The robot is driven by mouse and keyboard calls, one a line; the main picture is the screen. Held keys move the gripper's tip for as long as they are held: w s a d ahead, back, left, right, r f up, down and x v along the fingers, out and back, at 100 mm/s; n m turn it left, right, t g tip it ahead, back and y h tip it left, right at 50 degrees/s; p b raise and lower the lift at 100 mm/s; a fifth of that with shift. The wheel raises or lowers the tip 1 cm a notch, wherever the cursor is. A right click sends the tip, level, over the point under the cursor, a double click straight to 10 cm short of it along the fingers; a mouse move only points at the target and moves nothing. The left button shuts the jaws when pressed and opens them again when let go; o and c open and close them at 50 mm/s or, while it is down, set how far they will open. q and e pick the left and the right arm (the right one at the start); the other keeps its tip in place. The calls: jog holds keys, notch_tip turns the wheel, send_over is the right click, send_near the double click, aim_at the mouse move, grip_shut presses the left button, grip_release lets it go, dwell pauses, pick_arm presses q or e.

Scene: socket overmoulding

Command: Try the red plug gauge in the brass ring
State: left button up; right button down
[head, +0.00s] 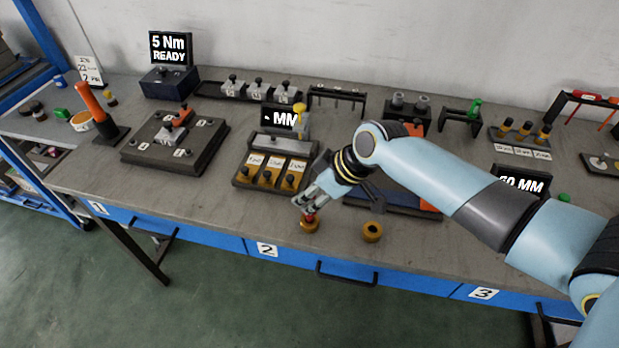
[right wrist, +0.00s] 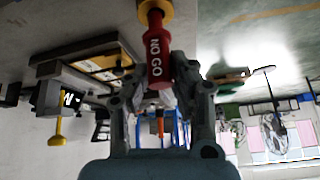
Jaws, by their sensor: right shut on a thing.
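My right gripper (head: 309,207) is shut on the red plug gauge (head: 310,217) at the front edge of the bench. The gauge also shows in the right wrist view (right wrist: 158,62), marked NO GO, gripped by its handle end between the fingers (right wrist: 160,88). Its far end meets a brass ring (head: 309,227), which shows at the top edge of the right wrist view (right wrist: 167,8). How deep the gauge's tip sits in the ring is hidden. My left gripper is not in view.
A dark fixture block (head: 150,157) is further left. The blue bench front edge (head: 213,236) runs close before the rings. Bare bench lies left of the held gauge.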

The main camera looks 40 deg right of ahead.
jog(key=shift+r, duration=0.15)
jog(key=shift+r+p, duration=0.3)
jog(key=shift+p, duration=0.2)
jog(key=shift+a, duration=0.1)
dwell(0.7)
jog(key=shift+p, duration=0.35)
dwell(0.5)
jog(key=shift+f+b, duration=0.4)
jog(key=shift+f, duration=0.05)
dwell(0.7)
jog(key=shift+r, duration=0.2)
dwell(0.5)
jog(key=shift+r+p, duration=0.25)
jog(key=shift+p, duration=0.25)
jog(key=shift+r, duration=0.15)
